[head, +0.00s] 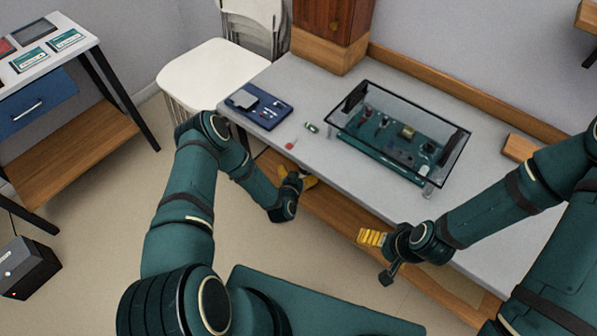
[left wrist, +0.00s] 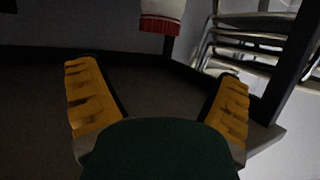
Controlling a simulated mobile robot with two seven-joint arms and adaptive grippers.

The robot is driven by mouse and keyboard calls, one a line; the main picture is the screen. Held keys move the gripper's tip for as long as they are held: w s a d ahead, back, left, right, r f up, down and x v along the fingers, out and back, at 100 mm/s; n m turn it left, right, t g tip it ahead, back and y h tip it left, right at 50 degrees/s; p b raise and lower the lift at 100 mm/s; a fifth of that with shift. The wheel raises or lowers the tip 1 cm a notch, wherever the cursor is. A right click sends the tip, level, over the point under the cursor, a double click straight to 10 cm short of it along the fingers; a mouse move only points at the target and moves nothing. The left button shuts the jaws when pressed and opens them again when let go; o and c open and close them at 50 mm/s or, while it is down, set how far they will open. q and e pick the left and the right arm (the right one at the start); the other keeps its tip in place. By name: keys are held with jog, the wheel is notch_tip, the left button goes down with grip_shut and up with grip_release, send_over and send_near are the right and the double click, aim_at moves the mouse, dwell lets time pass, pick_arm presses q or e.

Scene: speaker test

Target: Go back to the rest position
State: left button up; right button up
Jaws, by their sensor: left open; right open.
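My left gripper (head: 303,183) hangs at the front edge of the grey workbench (head: 305,88), its yellow fingers partly hidden by its own wrist in the head view. In the left wrist view its two yellow fingers (left wrist: 158,80) stand wide apart with nothing between them. My right gripper (head: 371,237) is in front of the bench's front edge, its yellow fingers pointing left. It is open, and I see nothing held in it. Both arms are bent in front of my body.
A glass-topped case (head: 455,157) with parts under it stands on the bench. A blue tray (head: 238,107) and small red and green pieces lie left of it. A white chair (head: 205,72) stands behind. A side table (head: 20,77) and dark box (head: 28,270) are at left.

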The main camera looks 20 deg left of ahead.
dwell(0.3)
pick_arm(q)
jog(key=s+d+r+n+g+h, duration=0.1)
jog(key=s+d+r+g+h, duration=0.15)
jog(key=s+g, duration=0.45)
jog(key=s+d+r+n+g+h, duration=0.1)
jog(key=s+d+r+g, duration=0.15)
jog(key=s, duration=0.95)
jog(key=s+d+r+n+g+h, duration=0.1)
jog(key=s+d+r+g, duration=0.2)
jog(key=s, duration=0.6)
jog(key=w+d+r+m, duration=0.1)
jog(key=w+r+m, duration=0.1)
jog(key=w+r, duration=0.2)
jog(key=shift+w+d+r, duration=0.15)
jog(key=shift+w+r, duration=0.1)
jog(key=shift+r, duration=0.45)
